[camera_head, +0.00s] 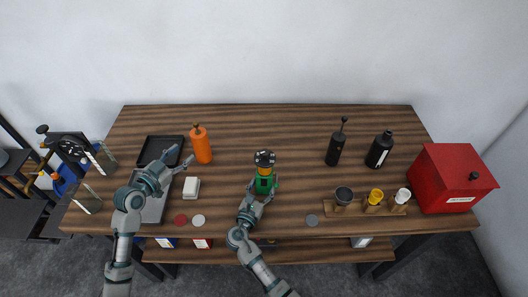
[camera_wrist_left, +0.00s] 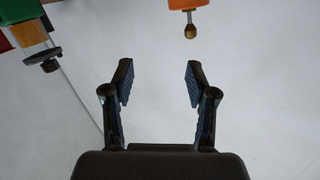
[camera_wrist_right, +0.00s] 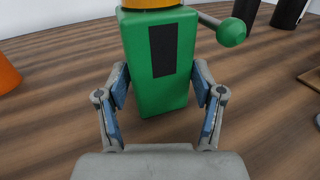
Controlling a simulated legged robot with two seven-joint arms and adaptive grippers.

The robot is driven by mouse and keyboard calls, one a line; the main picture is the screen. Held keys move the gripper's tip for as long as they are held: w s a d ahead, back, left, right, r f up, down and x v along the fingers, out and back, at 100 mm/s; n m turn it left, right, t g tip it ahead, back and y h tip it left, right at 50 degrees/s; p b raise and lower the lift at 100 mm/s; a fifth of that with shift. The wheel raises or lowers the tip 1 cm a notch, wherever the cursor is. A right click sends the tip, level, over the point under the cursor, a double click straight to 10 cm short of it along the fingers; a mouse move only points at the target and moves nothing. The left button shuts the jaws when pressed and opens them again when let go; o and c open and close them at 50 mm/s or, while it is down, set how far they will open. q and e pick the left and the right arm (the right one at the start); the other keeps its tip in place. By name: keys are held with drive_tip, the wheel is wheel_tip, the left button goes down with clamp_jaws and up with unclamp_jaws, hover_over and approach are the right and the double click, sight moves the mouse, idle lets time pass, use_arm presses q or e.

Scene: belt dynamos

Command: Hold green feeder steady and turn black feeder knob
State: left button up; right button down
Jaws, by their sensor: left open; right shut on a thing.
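The green feeder (camera_head: 264,185) stands upright on the wooden table, with a yellow band and the black feeder knob (camera_head: 265,157) on top. My right gripper (camera_head: 262,192) is shut on the green feeder from the front. In the right wrist view the green body (camera_wrist_right: 158,65) sits between the blue finger pads, and a green ball handle (camera_wrist_right: 231,32) sticks out to the right. My left gripper (camera_head: 183,160) is open and empty, left of the feeder and in front of the orange bottle. The left wrist view shows its spread fingers (camera_wrist_left: 158,85) and the black knob (camera_wrist_left: 43,59) at upper left.
The orange bottle (camera_head: 201,146) stands behind my left gripper. A white block (camera_head: 191,187) and trays lie on the left. Black bottles (camera_head: 335,149), a wooden rack (camera_head: 346,209) and a red box (camera_head: 456,177) stand on the right. The table behind the feeder is clear.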

sight(265, 151)
use_arm(q)
drive_tip(key=s+d+r+m+g+h, duration=0.1)
drive_tip(key=s+d+g+h, duration=0.15)
drive_tip(key=d, duration=0.65)
drive_tip(key=s+d+m+g+h, duration=0.1)
drive_tip(key=s+d+h, duration=0.3)
drive_tip(key=d, duration=0.5)
drive_tip(key=x, duration=1.1)
drive_tip(key=shift+w+d+r, duration=0.1)
drive_tip(key=shift+w+d, duration=0.15)
drive_tip(key=shift+d, duration=0.1)
clamp_jaws()
